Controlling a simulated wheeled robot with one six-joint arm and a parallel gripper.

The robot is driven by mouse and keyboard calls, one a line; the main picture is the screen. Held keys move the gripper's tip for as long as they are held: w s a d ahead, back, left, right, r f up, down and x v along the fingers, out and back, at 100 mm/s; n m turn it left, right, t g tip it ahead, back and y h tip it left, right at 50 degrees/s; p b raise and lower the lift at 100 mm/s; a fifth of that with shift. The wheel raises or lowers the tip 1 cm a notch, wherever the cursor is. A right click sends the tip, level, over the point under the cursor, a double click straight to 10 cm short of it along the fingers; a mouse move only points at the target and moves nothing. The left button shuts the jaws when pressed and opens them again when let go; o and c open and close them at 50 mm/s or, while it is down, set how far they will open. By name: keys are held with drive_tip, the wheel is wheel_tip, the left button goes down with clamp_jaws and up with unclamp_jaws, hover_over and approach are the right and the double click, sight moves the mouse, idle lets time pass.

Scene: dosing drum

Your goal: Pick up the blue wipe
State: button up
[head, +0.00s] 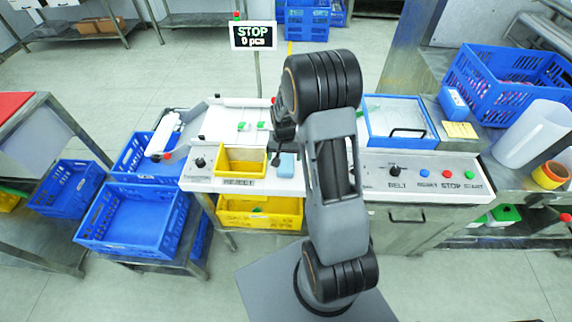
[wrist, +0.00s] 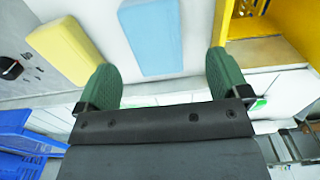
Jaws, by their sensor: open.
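The blue wipe (wrist: 153,38) is a flat light-blue block lying on the white machine top. In the head view the blue wipe (head: 287,165) shows just right of the yellow reject bin, beside my arm. My gripper (wrist: 159,82) is open, its two green fingertips wide apart and empty. In the wrist view the wipe lies beyond the fingertips, roughly centred on the gap between them. I cannot tell the height of the fingertips above the top. In the head view my arm hides most of the gripper.
A yellow block (wrist: 75,52) lies beside the wipe, near the left finger in the wrist view. The yellow reject bin (head: 242,160) stands on the wipe's other side. A control panel with a belt knob (head: 394,170) is to the right. Blue crates (head: 130,219) stand at left.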

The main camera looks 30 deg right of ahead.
sight(286, 163)
drive_tip(key=shift+s+d+f+p, duration=0.15)
drive_tip(key=shift+f+p, duration=0.3)
drive_tip(key=shift+f, duration=0.9)
drive_tip(key=shift+w+d+f+p, duration=0.1)
drive_tip(key=shift+f+p, duration=0.35)
drive_tip(key=shift+f, duration=0.85)
drive_tip(key=shift+c, duration=0.3)
drive_tip(key=c, duration=0.9)
